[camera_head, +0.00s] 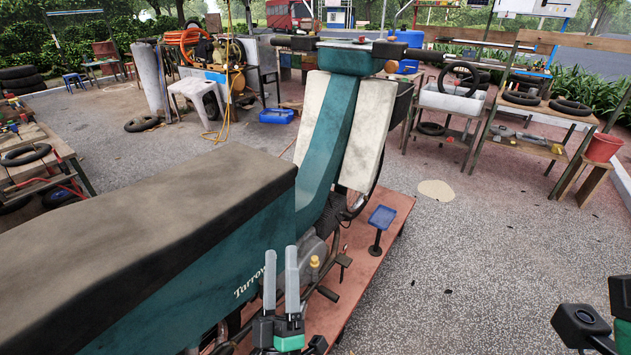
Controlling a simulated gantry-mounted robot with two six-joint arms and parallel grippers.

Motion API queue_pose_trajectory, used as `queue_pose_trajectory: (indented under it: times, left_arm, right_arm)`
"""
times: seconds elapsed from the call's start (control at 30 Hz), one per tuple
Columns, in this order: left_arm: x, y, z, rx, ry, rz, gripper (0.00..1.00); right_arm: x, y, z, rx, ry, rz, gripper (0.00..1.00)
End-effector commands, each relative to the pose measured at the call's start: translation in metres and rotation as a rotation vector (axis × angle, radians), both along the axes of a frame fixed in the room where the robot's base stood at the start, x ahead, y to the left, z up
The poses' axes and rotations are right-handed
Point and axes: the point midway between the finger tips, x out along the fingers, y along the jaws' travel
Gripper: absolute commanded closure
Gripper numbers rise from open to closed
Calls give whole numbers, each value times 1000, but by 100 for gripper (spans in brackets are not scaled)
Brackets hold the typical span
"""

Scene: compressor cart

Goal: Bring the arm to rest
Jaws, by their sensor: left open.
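My left gripper (281,262) is at the bottom middle, with its two pale fingers pointing up and apart. It is open, with nothing seen between the fingers. It is in front of the lower side of a teal motorcycle (262,235) with a long dark seat, and I cannot tell whether it touches it. Black and green parts of my right arm show at the bottom right corner; its fingers are out of view.
The motorcycle stands on a reddish platform (388,222) with a small blue-topped stand (381,217). Workbenches with tyres stand at the right, near a red bucket (603,148). An orange hose (186,38) hangs at the back left.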

Motion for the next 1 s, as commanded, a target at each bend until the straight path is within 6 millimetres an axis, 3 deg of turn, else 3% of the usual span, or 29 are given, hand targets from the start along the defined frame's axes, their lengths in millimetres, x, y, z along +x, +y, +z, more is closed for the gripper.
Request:
queue_pose_trajectory:
  times: [0.03, 0.1, 0.23, 0.3, 0.4, 0.6, 0.7, 0.87, 1.0]
  left_arm:
    - [-3, -2, 54, 48, -73, -23, 26]
    - [-11, -6, 117, 143, -161, -47, 26]
    - [-41, -2, 228, 367, -287, -14, 26]
    - [-61, 9, 278, 489, -322, 53, 26]
    - [-90, 37, 334, 630, -320, 190, 26]
    - [-153, 113, 402, 720, -220, 503, 26]
    - [-145, 108, 449, 724, -209, 482, 26]
    - [-145, 108, 512, 725, -210, 479, 26]
    - [-144, 107, 580, 725, -209, 479, 26]
  right_arm:
    - [0, 0, 10, 0, 0, 0, 100]
    - [0, 0, 18, 0, 0, 0, 100]
    - [0, 0, 33, 0, 0, 0, 100]
    - [0, 0, 42, 0, 0, 0, 100]
    - [0, 0, 53, 0, 0, 0, 100]
    - [0, 0, 72, 0, 0, 0, 100]
    - [0, 0, 123, 0, 0, 0, 100]
    - [0, 0, 188, 0, -1, 0, 100]
    - [0, 0, 256, 0, 0, 0, 100]
